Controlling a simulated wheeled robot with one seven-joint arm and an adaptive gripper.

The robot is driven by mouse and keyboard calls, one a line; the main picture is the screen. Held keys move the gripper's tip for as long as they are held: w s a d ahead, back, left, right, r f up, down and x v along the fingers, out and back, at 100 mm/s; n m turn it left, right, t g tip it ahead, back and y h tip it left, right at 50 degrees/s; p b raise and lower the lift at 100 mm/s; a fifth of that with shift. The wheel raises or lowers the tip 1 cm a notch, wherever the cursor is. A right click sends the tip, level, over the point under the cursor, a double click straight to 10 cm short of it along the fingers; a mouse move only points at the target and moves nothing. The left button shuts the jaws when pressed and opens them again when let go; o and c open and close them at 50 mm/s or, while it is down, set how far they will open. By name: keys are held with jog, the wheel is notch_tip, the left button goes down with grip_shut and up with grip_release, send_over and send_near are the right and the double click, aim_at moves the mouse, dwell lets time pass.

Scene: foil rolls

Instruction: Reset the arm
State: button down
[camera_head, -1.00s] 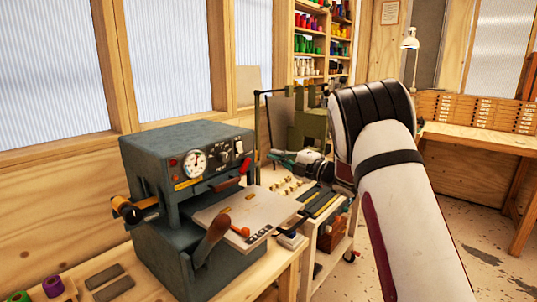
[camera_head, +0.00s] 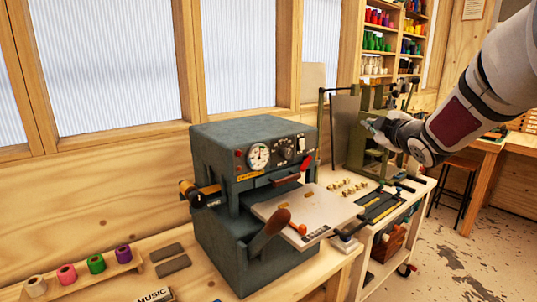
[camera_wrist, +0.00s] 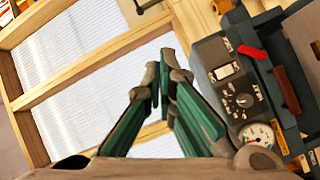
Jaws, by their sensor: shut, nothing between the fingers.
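My gripper (camera_head: 372,124) is at the end of my white arm, which reaches in from the right edge of the head view. It hangs in the air to the right of the grey-green press machine, above the cart and in front of the green machine behind. In the wrist view my gripper (camera_wrist: 164,70) points toward the window, with its green fingers close together and nothing held. The press machine (camera_head: 225,150) stands on the bench; its dial panel (camera_wrist: 238,90) shows at the right of the wrist view.
Foil rolls in several colours (camera_head: 96,264) sit on a wooden rack at the left of the bench. A cart (camera_head: 385,225) with small brass pieces stands right of the press. A green machine (camera_head: 362,150) is close behind my gripper.

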jog(key=s+m+g+h, duration=0.35)
jog(key=s+m, duration=0.35)
jog(key=s, duration=0.8)
jog(key=s+a+f+m+g, duration=0.2)
jog(key=s+a+f, duration=0.1)
jog(key=s, duration=0.6)
jog(key=s+a+f+m+g+y, duration=0.1)
jog(key=s+a+f+m+g, duration=0.1)
jog(key=s, duration=0.8)
jog(key=s+a+f+m+g+y, duration=0.1)
jog(key=s+a+f+g, duration=0.3)
jog(key=s, duration=0.6)
jog(key=shift+a+f+m, duration=0.5)
jog(key=shift+f+m, duration=0.15)
jog(key=shift+m, duration=0.05)
